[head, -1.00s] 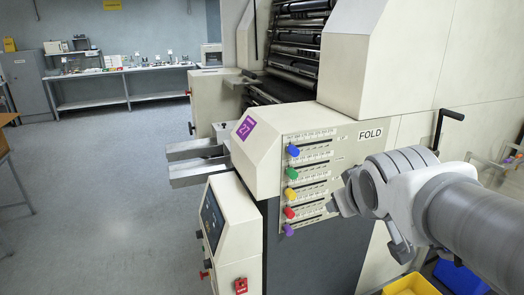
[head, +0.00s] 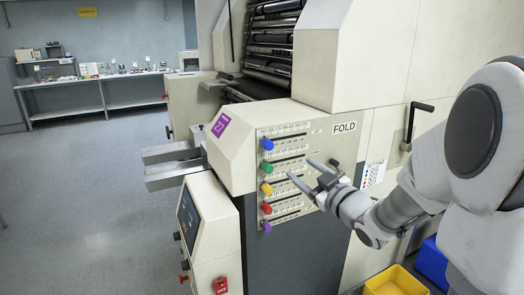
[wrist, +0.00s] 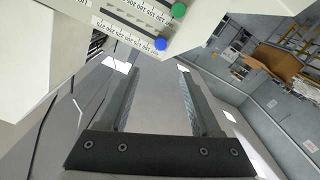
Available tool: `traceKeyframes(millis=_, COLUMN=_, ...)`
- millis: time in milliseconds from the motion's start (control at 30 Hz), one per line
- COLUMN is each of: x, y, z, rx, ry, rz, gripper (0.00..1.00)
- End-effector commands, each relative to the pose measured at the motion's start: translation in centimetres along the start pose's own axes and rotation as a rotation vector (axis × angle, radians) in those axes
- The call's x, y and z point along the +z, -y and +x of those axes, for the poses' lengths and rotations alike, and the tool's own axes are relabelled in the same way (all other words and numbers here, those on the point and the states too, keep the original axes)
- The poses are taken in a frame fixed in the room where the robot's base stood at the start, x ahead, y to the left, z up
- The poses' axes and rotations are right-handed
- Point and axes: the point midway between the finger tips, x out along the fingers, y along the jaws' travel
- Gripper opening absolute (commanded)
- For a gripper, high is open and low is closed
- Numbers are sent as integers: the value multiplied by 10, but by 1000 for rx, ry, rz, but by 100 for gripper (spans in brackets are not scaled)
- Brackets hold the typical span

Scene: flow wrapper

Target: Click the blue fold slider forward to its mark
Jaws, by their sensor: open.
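The blue fold slider (head: 267,144) is the top knob of a column on the machine's FOLD panel (head: 300,140), at the left end of its scale. It also shows in the wrist view (wrist: 161,44), near the upper middle, beyond the fingertips. My gripper (head: 300,168) is open and empty in front of the panel, to the right of the knobs and lower than the blue one. In the wrist view its two fingers (wrist: 150,68) stand apart with nothing between them. The slider's mark cannot be made out.
Below the blue knob sit the green (head: 267,168), yellow (head: 267,189), red (head: 267,209) and purple (head: 267,226) knobs, close together. A black crank handle (head: 420,107) sticks out at the right. A yellow bin (head: 397,281) stands below. The floor at left is clear.

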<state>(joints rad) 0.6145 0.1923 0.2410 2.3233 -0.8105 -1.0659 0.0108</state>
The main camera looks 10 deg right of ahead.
Motion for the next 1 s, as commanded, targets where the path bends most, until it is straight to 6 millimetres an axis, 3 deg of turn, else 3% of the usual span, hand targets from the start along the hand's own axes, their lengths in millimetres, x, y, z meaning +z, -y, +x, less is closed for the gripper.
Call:
traceKeyframes(millis=167, x=0, y=1, z=14, rx=-4, ry=-9, rz=6, gripper=65)
traceKeyframes(millis=700, x=-2, y=2, z=126, rx=-4, ry=-8, rz=6, gripper=65)
traceKeyframes(millis=1000, x=-2, y=0, z=166, rx=-2, ry=-7, rz=4, gripper=65)
